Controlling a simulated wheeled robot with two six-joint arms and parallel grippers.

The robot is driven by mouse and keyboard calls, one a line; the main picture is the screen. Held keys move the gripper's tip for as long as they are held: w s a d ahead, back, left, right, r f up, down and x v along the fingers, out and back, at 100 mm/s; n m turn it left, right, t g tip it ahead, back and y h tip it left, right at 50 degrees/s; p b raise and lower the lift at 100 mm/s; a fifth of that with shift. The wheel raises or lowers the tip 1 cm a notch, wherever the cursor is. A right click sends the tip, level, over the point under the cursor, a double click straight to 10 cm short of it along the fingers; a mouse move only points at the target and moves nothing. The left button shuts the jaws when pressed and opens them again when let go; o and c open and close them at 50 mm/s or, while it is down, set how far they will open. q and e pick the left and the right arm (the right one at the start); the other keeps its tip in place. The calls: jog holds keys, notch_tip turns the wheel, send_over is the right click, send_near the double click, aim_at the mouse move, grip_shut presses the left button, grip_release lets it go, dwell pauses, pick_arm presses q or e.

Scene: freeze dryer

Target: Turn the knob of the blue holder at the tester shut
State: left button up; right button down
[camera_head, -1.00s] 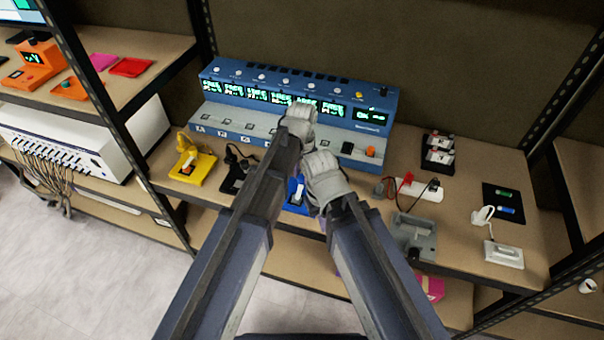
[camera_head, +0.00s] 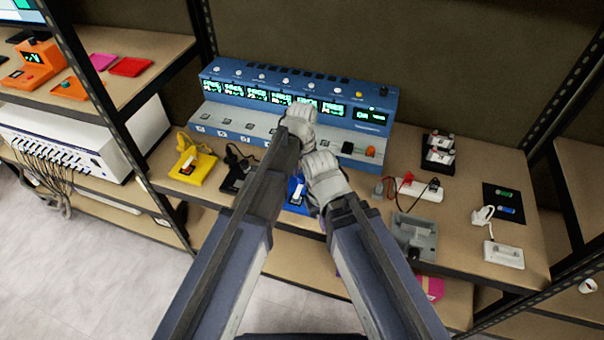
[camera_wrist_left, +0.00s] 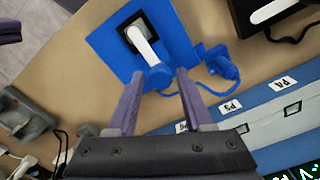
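The blue holder (camera_head: 296,190) lies on the bench in front of the blue tester (camera_head: 290,110), partly hidden by my arms. In the left wrist view the blue holder (camera_wrist_left: 180,45) carries a white piece in a black-framed slot. Its round blue knob (camera_wrist_left: 158,77) sits at the near edge, between and just beyond my left fingertips. My left gripper (camera_wrist_left: 158,85) is open, with a finger on each side of the knob; contact is unclear. In the head view my left gripper's body (camera_head: 299,120) hides its fingers.
A yellow holder (camera_head: 192,170) and a black holder (camera_head: 236,174) stand left of the blue one. A grey fixture (camera_head: 414,236), a white power strip (camera_head: 418,190) and cables lie to the right. Shelf posts flank the bench.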

aim_at(302, 176)
pick_arm(q)
jog(key=shift+o, duration=0.9)
notch_tip(302, 176, up, 8)
jog(key=p, duration=0.8)
jog(key=shift+f, duration=0.1)
